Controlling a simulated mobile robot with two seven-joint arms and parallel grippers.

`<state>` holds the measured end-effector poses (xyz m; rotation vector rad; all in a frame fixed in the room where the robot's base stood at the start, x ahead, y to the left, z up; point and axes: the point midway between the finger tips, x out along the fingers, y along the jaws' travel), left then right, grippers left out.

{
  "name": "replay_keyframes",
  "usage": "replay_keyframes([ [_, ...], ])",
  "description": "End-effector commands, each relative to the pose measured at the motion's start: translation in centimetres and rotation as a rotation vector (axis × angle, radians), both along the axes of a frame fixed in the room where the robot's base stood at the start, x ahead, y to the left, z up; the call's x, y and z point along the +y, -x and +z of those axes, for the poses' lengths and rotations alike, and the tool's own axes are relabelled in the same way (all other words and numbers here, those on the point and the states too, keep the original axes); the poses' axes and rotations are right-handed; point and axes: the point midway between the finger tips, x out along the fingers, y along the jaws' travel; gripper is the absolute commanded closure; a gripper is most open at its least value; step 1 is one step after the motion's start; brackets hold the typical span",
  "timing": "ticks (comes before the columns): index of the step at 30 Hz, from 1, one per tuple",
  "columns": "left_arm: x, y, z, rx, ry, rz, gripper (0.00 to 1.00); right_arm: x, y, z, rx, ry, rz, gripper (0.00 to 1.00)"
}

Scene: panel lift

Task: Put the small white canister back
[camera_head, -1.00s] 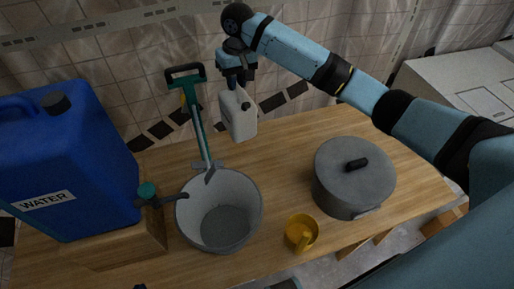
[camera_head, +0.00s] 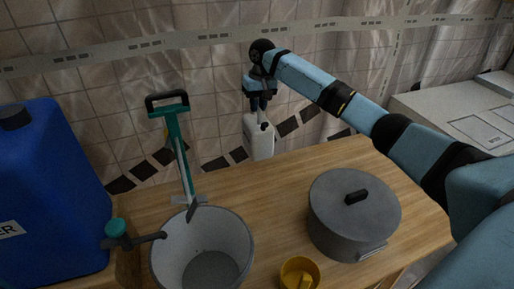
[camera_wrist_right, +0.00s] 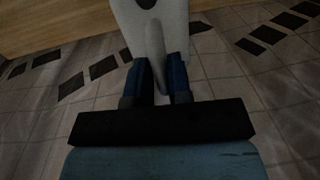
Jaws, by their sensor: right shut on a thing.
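The small white canister (camera_head: 259,138) hangs below my right gripper (camera_head: 262,104) at the back of the table in the head view. The gripper is shut on the canister's handle. In the right wrist view the canister (camera_wrist_right: 160,20) shows between the blue fingers (camera_wrist_right: 158,80), partly cut off by the top edge. I cannot tell from the head view whether its bottom touches the table. My left gripper is not in view.
A wooden table (camera_head: 275,185) holds a grey bucket (camera_head: 203,255), a lidded grey pot (camera_head: 353,215) and a yellow mug (camera_head: 299,274). A blue water container (camera_head: 50,200) with a tap stands at left. A green-handled tool (camera_head: 178,145) stands upright behind the bucket. A tiled wall is behind.

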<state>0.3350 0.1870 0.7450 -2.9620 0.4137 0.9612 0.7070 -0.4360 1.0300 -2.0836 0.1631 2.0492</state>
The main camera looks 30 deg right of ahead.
Motion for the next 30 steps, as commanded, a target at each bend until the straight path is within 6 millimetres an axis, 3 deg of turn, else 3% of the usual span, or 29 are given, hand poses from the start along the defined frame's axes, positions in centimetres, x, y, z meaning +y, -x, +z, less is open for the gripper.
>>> replay_keyframes([
  [3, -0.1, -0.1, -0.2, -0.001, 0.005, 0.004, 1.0, -0.1, 0.0, -3.0, 0.0, 0.0, -0.001, 1.0],
  [9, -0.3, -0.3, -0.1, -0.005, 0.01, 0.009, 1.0, 0.0, 0.0, -6.7, -0.002, -0.001, -0.001, 1.0],
  [17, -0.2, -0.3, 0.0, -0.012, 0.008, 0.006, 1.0, 0.1, 0.0, -8.7, -0.002, -0.001, 0.0, 1.0],
  [25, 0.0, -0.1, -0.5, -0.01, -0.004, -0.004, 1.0, 0.0, 0.0, -12.9, -0.002, -0.001, 0.0, 1.0],
  [30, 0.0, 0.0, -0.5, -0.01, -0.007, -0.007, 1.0, 0.0, -0.1, -13.7, -0.003, 0.0, 0.0, 1.0],
])
